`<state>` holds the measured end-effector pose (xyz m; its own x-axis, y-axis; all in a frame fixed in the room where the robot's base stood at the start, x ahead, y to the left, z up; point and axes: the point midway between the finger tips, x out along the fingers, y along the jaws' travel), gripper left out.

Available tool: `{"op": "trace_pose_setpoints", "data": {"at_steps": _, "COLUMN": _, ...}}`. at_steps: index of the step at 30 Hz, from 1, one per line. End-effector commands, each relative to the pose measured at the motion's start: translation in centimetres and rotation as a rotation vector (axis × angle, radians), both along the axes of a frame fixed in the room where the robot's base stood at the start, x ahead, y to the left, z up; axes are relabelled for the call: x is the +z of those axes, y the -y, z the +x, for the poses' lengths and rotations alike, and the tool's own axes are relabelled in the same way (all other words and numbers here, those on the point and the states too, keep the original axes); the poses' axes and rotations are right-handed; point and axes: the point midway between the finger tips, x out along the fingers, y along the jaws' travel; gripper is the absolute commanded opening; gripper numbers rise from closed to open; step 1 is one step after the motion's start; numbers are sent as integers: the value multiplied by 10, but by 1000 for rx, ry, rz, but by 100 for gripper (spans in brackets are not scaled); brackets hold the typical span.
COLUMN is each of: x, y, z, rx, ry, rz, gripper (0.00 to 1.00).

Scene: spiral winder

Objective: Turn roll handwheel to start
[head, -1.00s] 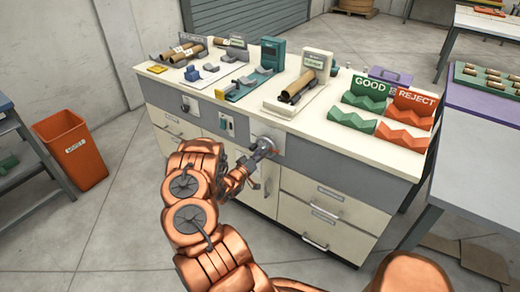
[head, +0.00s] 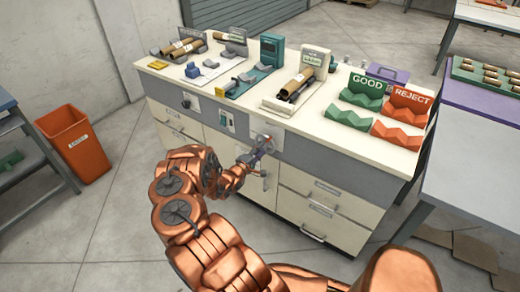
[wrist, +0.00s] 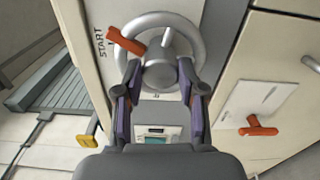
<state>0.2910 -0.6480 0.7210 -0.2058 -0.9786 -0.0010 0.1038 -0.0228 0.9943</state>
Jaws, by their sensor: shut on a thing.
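The grey roll handwheel (wrist: 192,28) fills the top middle of the wrist view, mounted on the cabinet's front panel. A red-orange pointer (wrist: 126,41) reaches from it to the left, close to the printed START label (wrist: 100,42). My gripper (wrist: 158,74) has its two fingers on either side of the wheel's hub and lower part and is shut on it. The fingers cover part of the lower rim. In the head view my gripper (head: 258,152) is at the bench front; the handwheel (head: 262,139) is small and partly hidden there.
A bench (head: 330,150) carries cardboard rolls, a white gauge (head: 315,65), and green GOOD (head: 366,88) and orange REJECT (head: 408,103) racks. An orange bin (head: 75,143) stands left, and a grey table (head: 480,165) right.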

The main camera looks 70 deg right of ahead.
Motion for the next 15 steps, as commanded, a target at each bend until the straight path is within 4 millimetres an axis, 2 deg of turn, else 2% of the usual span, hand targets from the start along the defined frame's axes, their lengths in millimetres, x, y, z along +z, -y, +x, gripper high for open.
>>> {"op": "trace_pose_setpoints", "data": {"at_steps": 15, "x": 1, "y": 0, "z": -3, "rx": -6, "ry": -402, "rz": 86, "gripper": 5}}
